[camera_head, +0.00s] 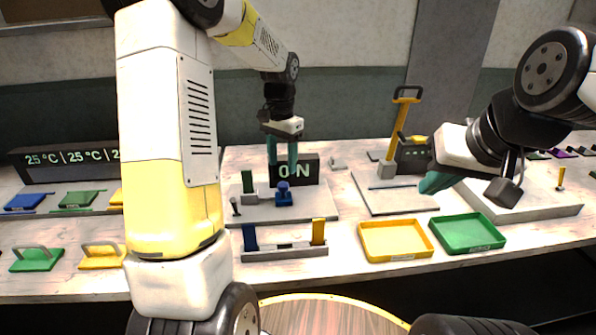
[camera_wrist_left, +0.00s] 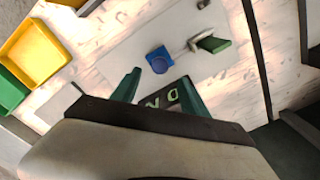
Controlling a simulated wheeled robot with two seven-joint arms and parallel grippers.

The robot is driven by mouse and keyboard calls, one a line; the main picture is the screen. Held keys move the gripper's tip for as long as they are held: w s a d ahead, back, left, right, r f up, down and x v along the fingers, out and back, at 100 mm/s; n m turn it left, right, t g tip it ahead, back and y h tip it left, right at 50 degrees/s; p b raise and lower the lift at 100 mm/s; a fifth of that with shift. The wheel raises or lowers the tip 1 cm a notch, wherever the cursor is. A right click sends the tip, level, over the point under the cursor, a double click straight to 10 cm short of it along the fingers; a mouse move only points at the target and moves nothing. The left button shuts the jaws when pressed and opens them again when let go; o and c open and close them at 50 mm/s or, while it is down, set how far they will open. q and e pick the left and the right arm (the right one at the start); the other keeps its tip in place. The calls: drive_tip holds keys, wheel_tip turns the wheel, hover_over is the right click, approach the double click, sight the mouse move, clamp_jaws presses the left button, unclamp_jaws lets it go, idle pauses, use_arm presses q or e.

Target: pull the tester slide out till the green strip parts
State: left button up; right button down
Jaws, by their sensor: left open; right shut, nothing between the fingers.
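The tester is a light grey plate (camera_head: 315,207) with an upright green strip (camera_head: 247,182), a grey fixture (camera_head: 263,195) beside it and a blue knobbed block (camera_head: 284,198). I cannot tell which part is the slide. A dark display (camera_head: 309,171) reading ON stands behind. My left gripper (camera_head: 282,166) is open above the tester, in front of the display. In the left wrist view the left gripper's fingertips (camera_wrist_left: 158,80) point toward the blue block (camera_wrist_left: 158,60), apart from it; the green strip (camera_wrist_left: 214,44) lies to its right. My right gripper (camera_head: 440,182) is shut and empty, away to the right.
A grey rack (camera_head: 285,253) with a blue and a yellow strip stands in front. Yellow (camera_head: 395,240) and green (camera_head: 468,234) trays lie at front right. A press with a yellow handle (camera_head: 400,125) stands behind them. My left arm hides part of the left bench.

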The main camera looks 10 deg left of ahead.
sight(283, 184)
use_arm(q)
wheel_tip(283, 184, down, 7)
drive_tip(key=shift+r, duration=0.1)
idle(0.3)
clamp_jaws()
idle(1.3)
